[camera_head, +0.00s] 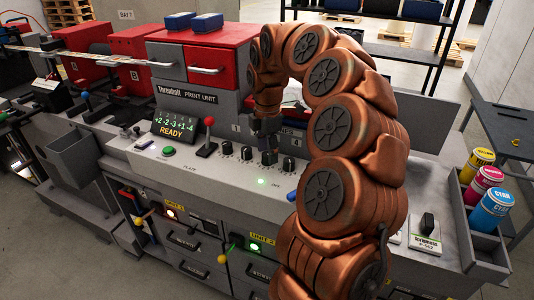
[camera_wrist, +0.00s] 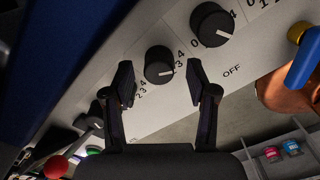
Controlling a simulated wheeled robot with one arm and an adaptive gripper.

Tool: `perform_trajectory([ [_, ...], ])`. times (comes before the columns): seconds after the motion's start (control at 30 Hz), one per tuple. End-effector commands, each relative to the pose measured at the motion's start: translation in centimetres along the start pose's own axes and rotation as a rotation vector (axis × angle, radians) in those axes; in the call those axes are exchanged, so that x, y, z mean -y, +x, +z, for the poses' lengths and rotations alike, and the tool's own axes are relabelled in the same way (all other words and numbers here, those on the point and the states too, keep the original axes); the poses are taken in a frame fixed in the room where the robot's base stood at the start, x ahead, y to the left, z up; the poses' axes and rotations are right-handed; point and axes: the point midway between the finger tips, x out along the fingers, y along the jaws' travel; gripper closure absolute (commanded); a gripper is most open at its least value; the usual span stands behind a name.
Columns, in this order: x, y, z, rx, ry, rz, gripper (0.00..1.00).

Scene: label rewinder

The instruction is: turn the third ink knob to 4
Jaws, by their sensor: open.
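A row of black ink knobs runs along the grey front panel of the print unit. In the head view, the first knob (camera_head: 227,147), the second (camera_head: 246,153) and the fourth (camera_head: 289,165) are visible. My gripper (camera_head: 266,142) points down over the third knob (camera_head: 268,158), which it partly hides. In the wrist view my open gripper (camera_wrist: 160,80) has one finger on each side of this knob (camera_wrist: 158,66), with gaps between. Its white pointer line aims right, near the printed 3 and 4; the exact setting is unclear. The neighbouring knob (camera_wrist: 212,24) sits up and right.
The display (camera_head: 175,126) reads READY, with a row of signed numbers. A red mushroom lever (camera_head: 208,137) and green button (camera_head: 169,151) lie left of the knobs. A blue-handled part (camera_wrist: 303,58) is right in the wrist view. Ink cans (camera_head: 491,209) stand far right.

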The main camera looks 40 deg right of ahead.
Motion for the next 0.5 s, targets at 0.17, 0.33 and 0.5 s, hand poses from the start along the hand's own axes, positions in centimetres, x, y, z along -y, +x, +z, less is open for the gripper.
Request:
perform_trajectory([
  [0.17,-0.1,-2.8,0.0,0.0,0.001,0.006,0.42],
  [0.33,-0.1,-5.4,0.0,-0.001,0.001,0.006,0.42],
  [0.5,-0.1,-7.8,-0.1,-0.001,-0.001,0.006,0.42],
])
